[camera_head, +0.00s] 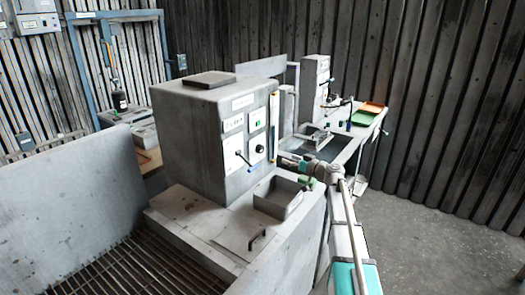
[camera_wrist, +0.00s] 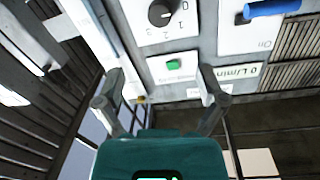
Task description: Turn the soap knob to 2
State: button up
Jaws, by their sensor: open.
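A round black knob (camera_wrist: 161,13) sits on a white plate with numbers around it, at the top of the wrist view and cut by its edge. The plate appears turned over in this view. The knob's pointer setting cannot be made out, and no soap label is readable. In the head view the dark knob (camera_head: 260,149) is on the front of the grey housing. My gripper (camera_wrist: 158,92) is open and empty, its fingers apart below the knob in the wrist view. In the head view my gripper (camera_head: 283,161) is just right of the panel, apart from the knob.
A green button (camera_wrist: 174,64) and an "L/min" label (camera_wrist: 240,72) are near the fingers. A blue-handled lever (camera_wrist: 272,8) is on an "On" plate at right. A grey basin (camera_head: 280,197) lies below the panel. Orange and green trays (camera_head: 368,113) stand behind.

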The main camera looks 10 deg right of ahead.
aim_at(262, 149)
jog(key=x, duration=1.3)
jog(key=shift+w+a, duration=0.2)
jog(key=shift+a, duration=0.05)
jog(key=c, duration=1.2)
